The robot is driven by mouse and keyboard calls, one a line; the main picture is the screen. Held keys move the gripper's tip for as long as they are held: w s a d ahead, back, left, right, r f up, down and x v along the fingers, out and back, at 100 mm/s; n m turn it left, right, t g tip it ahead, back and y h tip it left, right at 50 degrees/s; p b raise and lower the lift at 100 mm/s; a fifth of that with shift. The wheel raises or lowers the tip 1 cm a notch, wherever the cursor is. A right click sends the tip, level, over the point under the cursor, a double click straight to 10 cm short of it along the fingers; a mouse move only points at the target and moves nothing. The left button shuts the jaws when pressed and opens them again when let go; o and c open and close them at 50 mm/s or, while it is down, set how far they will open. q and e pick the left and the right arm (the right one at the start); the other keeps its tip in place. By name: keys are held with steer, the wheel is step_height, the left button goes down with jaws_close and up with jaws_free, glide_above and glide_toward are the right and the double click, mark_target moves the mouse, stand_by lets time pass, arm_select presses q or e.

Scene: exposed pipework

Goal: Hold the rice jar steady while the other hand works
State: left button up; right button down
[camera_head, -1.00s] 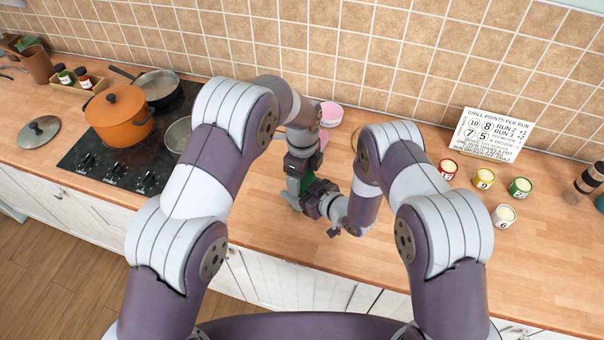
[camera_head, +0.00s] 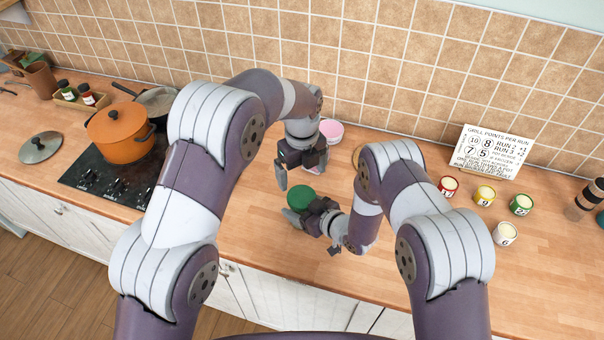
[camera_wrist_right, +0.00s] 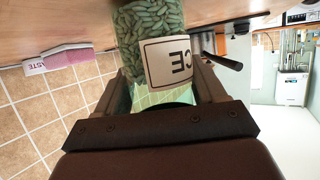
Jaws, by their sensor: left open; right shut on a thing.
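The rice jar shows its round green lid (camera_head: 300,196) in the head view, near the middle of the counter. In the right wrist view the jar (camera_wrist_right: 158,22) is clear, with pale green grains and a white label reading "CE" upside down. My right gripper (camera_head: 304,216) is shut around the jar's side; in the wrist view its fingers (camera_wrist_right: 163,85) lie on either side of the jar. My left gripper (camera_head: 301,172) is open and empty, just behind and above the lid. Most of the jar's body is hidden in the head view.
An orange pot (camera_head: 119,133) and a pan (camera_head: 157,101) are on the hob at left. Several numbered cups, such as the red one (camera_head: 448,186), stand at right before a sign (camera_head: 492,157). Counter between is clear.

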mark_target(302, 196)
arm_select(q)
steer(key=shift+s+f+m, duration=0.1)
steer(key=shift+f+m, duration=0.3)
steer(key=shift+f, duration=0.05)
step_height(302, 196, down, 7)
steer(key=shift+f, duration=0.1)
steer(key=c, duration=1.1)
steer(key=n, duration=0.6)
steer(key=shift+n, duration=0.4)
steer(key=o, duration=1.1)
steer(key=shift+r, duration=2.35)
steer(key=r+m, duration=0.2)
steer(key=m, duration=0.2)
steer(key=r+m, duration=0.1)
steer(key=m, duration=0.1)
steer(key=shift+m, duration=0.4)
step_height(302, 196, down, 8)
steer(key=shift+r, duration=0.2)
